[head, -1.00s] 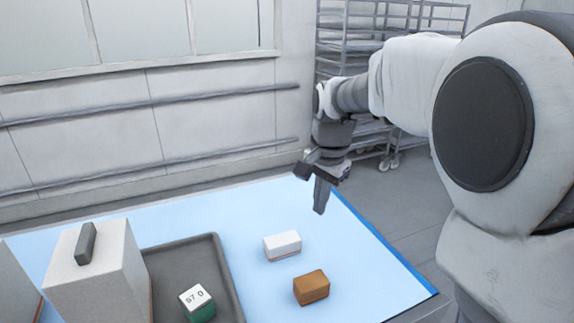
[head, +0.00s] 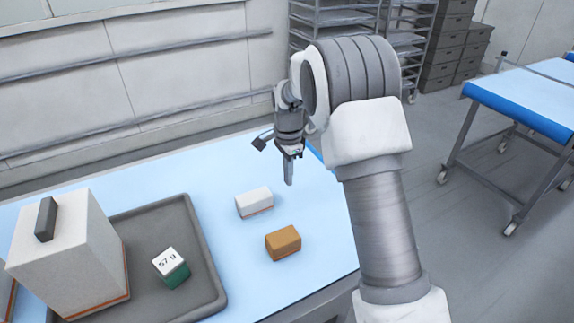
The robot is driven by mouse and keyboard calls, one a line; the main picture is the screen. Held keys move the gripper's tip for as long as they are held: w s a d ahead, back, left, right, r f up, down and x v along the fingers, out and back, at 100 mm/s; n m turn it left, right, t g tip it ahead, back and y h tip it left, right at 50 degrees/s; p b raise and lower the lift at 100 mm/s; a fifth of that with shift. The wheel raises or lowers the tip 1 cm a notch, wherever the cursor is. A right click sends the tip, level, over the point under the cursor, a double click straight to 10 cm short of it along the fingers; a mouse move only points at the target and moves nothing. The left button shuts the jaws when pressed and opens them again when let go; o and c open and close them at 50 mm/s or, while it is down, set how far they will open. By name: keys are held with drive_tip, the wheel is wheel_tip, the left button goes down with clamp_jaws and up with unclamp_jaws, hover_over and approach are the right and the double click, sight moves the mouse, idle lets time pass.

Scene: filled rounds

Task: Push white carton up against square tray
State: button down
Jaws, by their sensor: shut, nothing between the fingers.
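The white carton (head: 254,202) is a small white box with an orange-brown band at its base. It lies on the blue table top, right of the tray with a strip of bare table between them. The square tray (head: 207,262) is dark grey with a raised rim. It holds a white and green box (head: 170,268) with dark print on top. My gripper (head: 288,182) is shut and empty, pointing down to the right of and slightly behind the carton, apart from it. Its height above the table is hard to tell.
A brown box (head: 283,243) lies just in front of the carton, to its right. A large white box with a dark handle (head: 66,250) stands at the tray's left. A second blue-topped table (head: 525,95) and racks stand beyond. The table behind the carton is clear.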

sight(239, 202)
wheel_tip(239, 202, down, 4)
drive_tip(key=shift+r, duration=0.1)
drive_tip(key=a, duration=0.1)
drive_tip(key=s+a+p, duration=0.1)
drive_tip(key=a, duration=0.1)
drive_tip(key=shift+s+f, duration=0.1)
drive_tip(key=shift+f, duration=0.1)
drive_tip(key=shift+s+a+f+p, duration=0.1)
drive_tip(key=shift+s+a+p, duration=0.05)
drive_tip(key=shift+a+p, duration=0.2)
drive_tip(key=shift+s+a, duration=0.1)
drive_tip(key=shift+a, duration=0.15)
drive_tip(key=s+a, duration=0.1)
drive_tip(key=a, duration=0.2)
drive_tip(key=s+a+b, duration=0.1)
drive_tip(key=a, duration=0.2)
drive_tip(key=s+a+b, duration=0.1)
drive_tip(key=s+a, duration=0.1)
drive_tip(key=a, duration=0.1)
drive_tip(key=shift+w, duration=0.1)
